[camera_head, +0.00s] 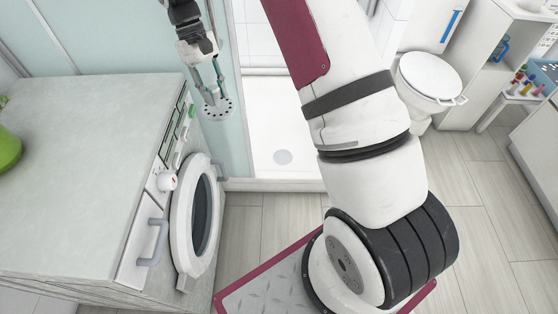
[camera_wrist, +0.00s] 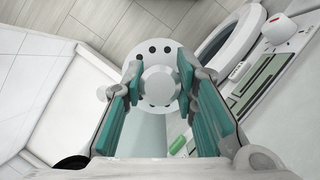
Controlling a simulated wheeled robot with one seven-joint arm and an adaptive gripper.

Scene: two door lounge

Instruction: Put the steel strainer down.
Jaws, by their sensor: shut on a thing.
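The steel strainer (camera_head: 217,110) is a small round disc with dark holes. It hangs below my gripper (camera_head: 213,84), in front of the shower opening and to the right of the machine's control panel. In the wrist view the strainer (camera_wrist: 155,92) shows between the two teal finger pads of my gripper (camera_wrist: 158,75), which is shut on it. Its rim and holes stick out beyond the pads. It is held in the air, apart from the counter and floor as far as I can see.
A grey counter (camera_head: 90,115) lies left, with a green object (camera_head: 8,150) at its edge. Below its right side is a round white machine door (camera_head: 183,225). A white shower tray (camera_head: 280,130) lies behind. A toilet (camera_head: 430,78) stands back right. Floor is open at right.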

